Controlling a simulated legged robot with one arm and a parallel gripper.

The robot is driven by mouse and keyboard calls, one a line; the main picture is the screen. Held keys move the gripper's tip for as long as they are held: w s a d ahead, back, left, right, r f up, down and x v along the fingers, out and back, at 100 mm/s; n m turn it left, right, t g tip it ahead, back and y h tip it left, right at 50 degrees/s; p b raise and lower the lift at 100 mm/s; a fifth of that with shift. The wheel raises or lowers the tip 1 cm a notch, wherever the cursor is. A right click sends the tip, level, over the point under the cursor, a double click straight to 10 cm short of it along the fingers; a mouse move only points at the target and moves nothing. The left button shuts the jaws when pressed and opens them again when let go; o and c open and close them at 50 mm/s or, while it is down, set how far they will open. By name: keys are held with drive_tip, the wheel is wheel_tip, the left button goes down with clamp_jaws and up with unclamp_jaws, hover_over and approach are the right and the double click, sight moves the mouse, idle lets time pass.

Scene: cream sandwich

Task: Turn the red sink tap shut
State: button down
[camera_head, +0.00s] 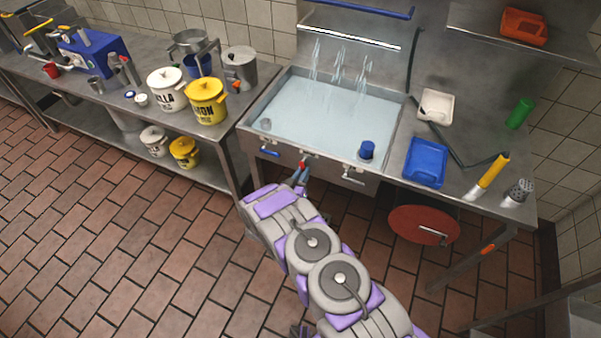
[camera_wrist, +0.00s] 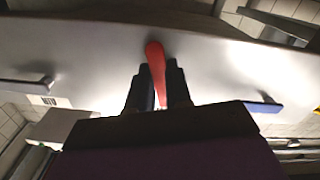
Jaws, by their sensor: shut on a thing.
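The red sink tap (camera_head: 303,162) is the middle one of three taps on the front face of the steel sink (camera_head: 330,168). My gripper (camera_head: 299,178) reaches up to it from below. In the wrist view the red tap handle (camera_wrist: 155,60) stands between the two dark fingers of my gripper (camera_wrist: 158,75), which are shut on it. The handle sticks out past the fingertips and leans slightly. Three streams of water (camera_head: 340,68) fall into the sink basin, which holds water. The handle's base is hidden.
A blue tap (camera_head: 270,150) is left of the red one and a white tap (camera_head: 353,174) right. A blue cup (camera_head: 366,150) stands at the basin's front. A blue tray (camera_head: 425,162) lies on the right counter. Pots stand on the left counter (camera_head: 215,130). The tiled floor is open at left.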

sight(312, 163)
drive_tip(key=n, duration=0.2)
drive_tip(key=d+r+n, duration=0.1)
drive_tip(key=n, duration=0.2)
drive_tip(key=n+p, duration=0.1)
drive_tip(key=n, duration=0.1)
drive_tip(key=shift+s+d+r+n, duration=0.15)
drive_tip(key=shift+s+d+n, duration=0.1)
drive_tip(key=shift+s+n, duration=0.1)
drive_tip(key=n, duration=0.2)
drive_tip(key=r+n, duration=0.1)
drive_tip(key=shift+d+n, duration=0.25)
drive_tip(key=shift+s+r+n+p, duration=0.1)
drive_tip(key=shift+r+n+p, duration=0.2)
drive_tip(key=shift+n, duration=0.55)
drive_tip(key=shift+r+n+p, duration=0.2)
drive_tip(key=shift+r+n, duration=0.05)
drive_tip(key=shift+n, duration=0.6)
drive_tip(key=c, duration=1)
unclamp_jaws()
drive_tip(key=shift+a, duration=0.1)
drive_tip(key=shift+c, duration=0.2)
drive_tip(key=shift+d, duration=0.2)
